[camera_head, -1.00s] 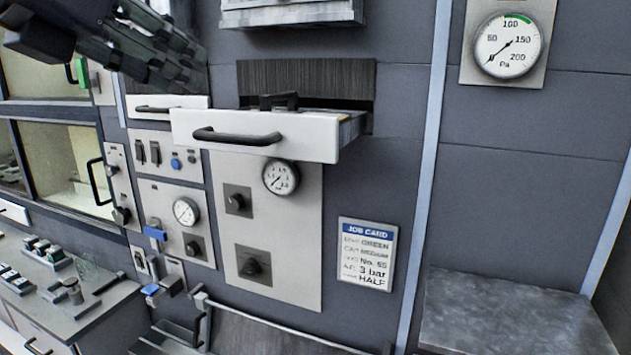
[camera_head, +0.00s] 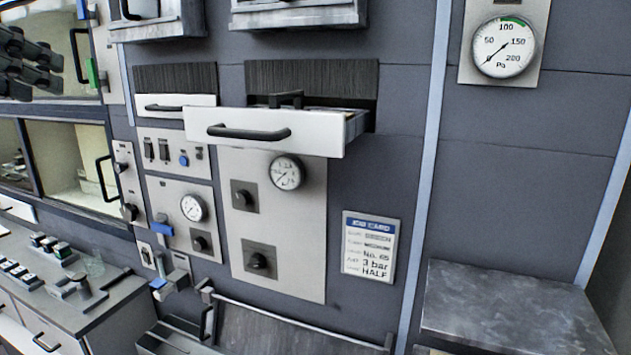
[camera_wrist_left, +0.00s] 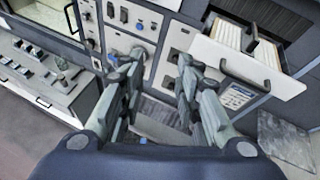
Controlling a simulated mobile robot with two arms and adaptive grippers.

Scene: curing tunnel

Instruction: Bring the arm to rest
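My left gripper (camera_head: 28,62) is at the upper left edge of the head view, partly cut off, in front of the glass-fronted cabinet. In the left wrist view its two fingers (camera_wrist_left: 157,82) are spread apart with nothing between them. A white drawer (camera_head: 262,131) with a black handle stands pulled out of the wall panel, apart from the gripper. The left wrist view shows the drawer (camera_wrist_left: 240,62) at the upper right, with pale contents inside. My right gripper is in neither view.
A control panel (camera_head: 283,225) with a gauge and knobs is below the drawer. A job card (camera_head: 369,246) hangs to its right. A grey ledge (camera_head: 505,310) juts out at lower right. A bench (camera_head: 95,300) with small items stands at lower left.

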